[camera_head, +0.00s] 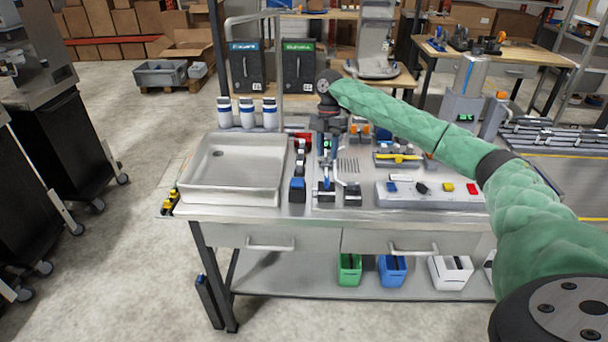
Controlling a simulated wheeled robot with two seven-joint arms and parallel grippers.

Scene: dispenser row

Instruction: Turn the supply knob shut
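My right arm, in a green sleeve, reaches in from the right, and its dark wrist points down over the middle of the steel bench. The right gripper (327,150) is small and overlaps blue and dark fittings beneath it. I cannot tell whether its fingers are open or touching anything. No knob is clearly marked as the supply knob. A black knob (421,187) sits on a pale control panel (450,200) right of the gripper, apart from it. A yellow handle (398,157) lies behind that panel. My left gripper is not in view.
A steel sink (192,190) fills the bench's left side, with white and blue bottles (247,112) behind it. Dark fittings with blue parts (298,185) stand between sink and gripper. Green, blue and white bins (392,272) stand on the lower shelf.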

